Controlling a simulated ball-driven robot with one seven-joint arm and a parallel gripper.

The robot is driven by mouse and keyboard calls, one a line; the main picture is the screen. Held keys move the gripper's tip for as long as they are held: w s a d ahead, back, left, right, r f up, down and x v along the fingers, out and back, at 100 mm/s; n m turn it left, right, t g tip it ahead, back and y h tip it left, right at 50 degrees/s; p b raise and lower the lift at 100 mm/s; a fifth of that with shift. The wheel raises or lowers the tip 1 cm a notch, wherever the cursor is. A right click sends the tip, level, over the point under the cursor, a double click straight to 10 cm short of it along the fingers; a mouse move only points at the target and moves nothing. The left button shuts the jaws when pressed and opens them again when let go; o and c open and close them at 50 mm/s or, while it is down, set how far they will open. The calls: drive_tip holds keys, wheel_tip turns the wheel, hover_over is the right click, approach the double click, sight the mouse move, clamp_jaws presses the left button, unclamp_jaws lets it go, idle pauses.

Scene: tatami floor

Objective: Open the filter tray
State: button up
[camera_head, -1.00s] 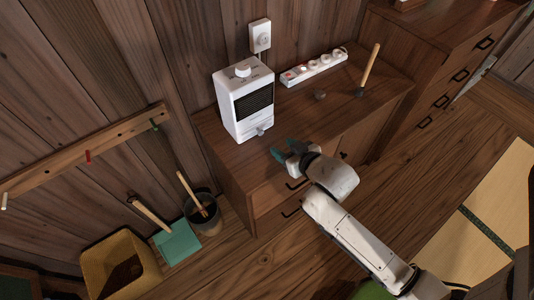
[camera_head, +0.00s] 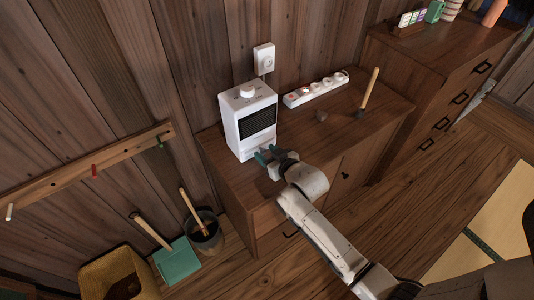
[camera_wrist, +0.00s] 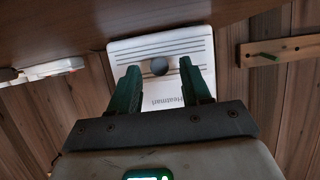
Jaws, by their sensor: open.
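A white heater (camera_head: 241,108) with a dark grille on its front and a round dial on top stands on the wooden cabinet (camera_head: 222,158). In the wrist view the heater (camera_wrist: 190,41) appears upside down, with a row of dark lines, "Heatman" lettering and a round grey knob (camera_wrist: 160,67). My gripper (camera_head: 264,157) is at the heater's lower front. Its green fingers are open, and in the wrist view (camera_wrist: 158,78) the knob shows between their tips. Whether the fingers touch the knob I cannot tell. The filter tray's outline is not clear.
A power strip (camera_head: 316,90), a small dark object (camera_head: 320,115) and a wooden-handled tool (camera_head: 368,92) lie to the right on the cabinet top. A wall socket (camera_head: 264,59) is behind. A bucket (camera_head: 204,233) and a basket (camera_head: 118,270) stand on the floor at left.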

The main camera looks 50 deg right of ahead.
drive_tip(key=shift+w, duration=0.2)
clamp_jaws()
idle(0.4)
